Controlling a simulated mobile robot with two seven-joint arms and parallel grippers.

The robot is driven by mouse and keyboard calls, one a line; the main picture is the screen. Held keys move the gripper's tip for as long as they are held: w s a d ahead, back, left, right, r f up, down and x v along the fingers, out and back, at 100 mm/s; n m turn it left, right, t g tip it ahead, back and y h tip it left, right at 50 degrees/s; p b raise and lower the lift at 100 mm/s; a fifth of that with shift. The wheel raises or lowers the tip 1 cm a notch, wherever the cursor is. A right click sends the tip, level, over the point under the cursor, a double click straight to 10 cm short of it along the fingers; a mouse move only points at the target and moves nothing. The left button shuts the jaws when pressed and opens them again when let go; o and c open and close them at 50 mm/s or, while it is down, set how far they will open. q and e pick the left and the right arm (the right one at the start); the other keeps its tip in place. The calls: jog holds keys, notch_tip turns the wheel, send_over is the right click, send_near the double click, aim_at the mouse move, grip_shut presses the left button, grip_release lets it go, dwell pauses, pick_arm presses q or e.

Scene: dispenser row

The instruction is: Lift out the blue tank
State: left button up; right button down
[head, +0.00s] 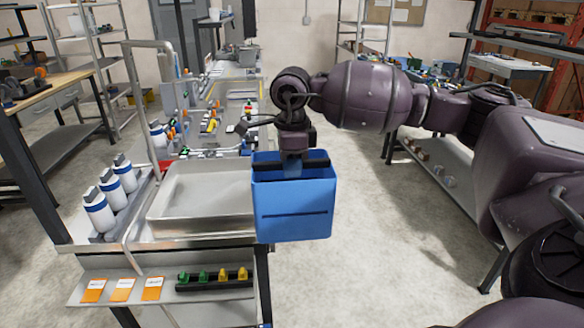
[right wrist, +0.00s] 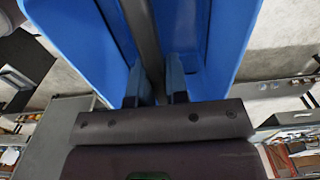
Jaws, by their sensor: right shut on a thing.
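The blue tank (head: 294,212) is an open-topped box with a dark bar across its top. In the head view it hangs upright beside the right front corner of the bench, its lower part in front of the bench edge. My right gripper (head: 291,166) is above it, shut on the tank at the top bar. In the right wrist view the two fingers (right wrist: 158,92) reach into the blue tank (right wrist: 80,45) on either side of the grey bar. The tank's inside is mostly hidden. My left gripper is not in view.
A metal tray (head: 200,192) sits on the bench directly left of the tank. Several white and blue bottles (head: 110,190) stand at the bench's left. A lower shelf (head: 165,285) holds orange cards and green and yellow knobs. Open floor (head: 370,240) lies to the right.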

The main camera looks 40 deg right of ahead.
jog(key=shift+r+p, duration=0.5)
jog(key=shift+r, duration=0.85)
jog(key=shift+f, duration=0.1)
